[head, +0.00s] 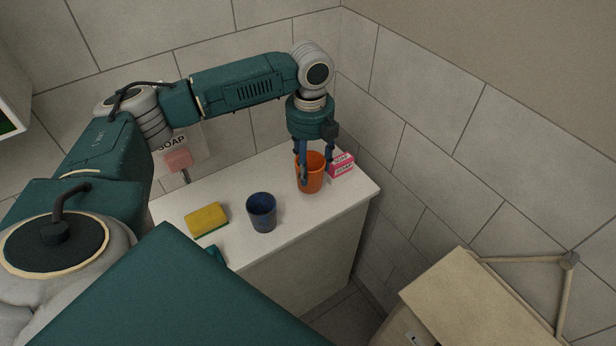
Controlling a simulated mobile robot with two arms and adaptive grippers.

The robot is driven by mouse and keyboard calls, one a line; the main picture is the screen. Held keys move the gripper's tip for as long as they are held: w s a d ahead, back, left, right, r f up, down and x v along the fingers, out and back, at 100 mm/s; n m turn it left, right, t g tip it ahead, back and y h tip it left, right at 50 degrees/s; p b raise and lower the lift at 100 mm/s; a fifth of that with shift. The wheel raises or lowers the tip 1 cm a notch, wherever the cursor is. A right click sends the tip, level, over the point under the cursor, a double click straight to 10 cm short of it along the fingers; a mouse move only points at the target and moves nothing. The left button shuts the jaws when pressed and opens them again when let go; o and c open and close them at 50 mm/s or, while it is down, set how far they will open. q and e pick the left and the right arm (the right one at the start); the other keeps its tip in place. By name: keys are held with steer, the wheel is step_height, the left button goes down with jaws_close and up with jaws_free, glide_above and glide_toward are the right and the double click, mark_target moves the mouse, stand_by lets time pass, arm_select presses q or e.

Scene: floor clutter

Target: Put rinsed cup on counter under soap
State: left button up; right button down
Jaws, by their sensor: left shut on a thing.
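My left gripper (315,168) points down over the back right of the white counter (310,215) and is shut on an orange cup (311,178). The cup is upright; from this angle I cannot tell whether its base touches the counter. A dark blue cup (262,213) stands upright and apart, to the left and nearer. A wall sign reading SOAP (171,143), with a pink dispenser (178,160) below it, is at the counter's back left, partly hidden by my left arm. My right gripper is not in view.
A pink and white box (342,165) stands close to the right of the orange cup. A yellow and green sponge (206,219) lies at the counter's left. Bare counter lies between the sponge and the back wall. A beige cabinet (470,300) stands at lower right.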

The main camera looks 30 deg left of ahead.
mark_target(310, 184)
arm_select(q)
steer(key=shift+f+p, duration=0.4)
steer(key=shift+f, duration=3.2)
steer(key=o, duration=1.1)
steer(key=shift+f, duration=0.15)
step_height(310, 184, up, 12)
steer(key=shift+r+b, duration=0.2)
steer(key=shift+b, duration=0.9)
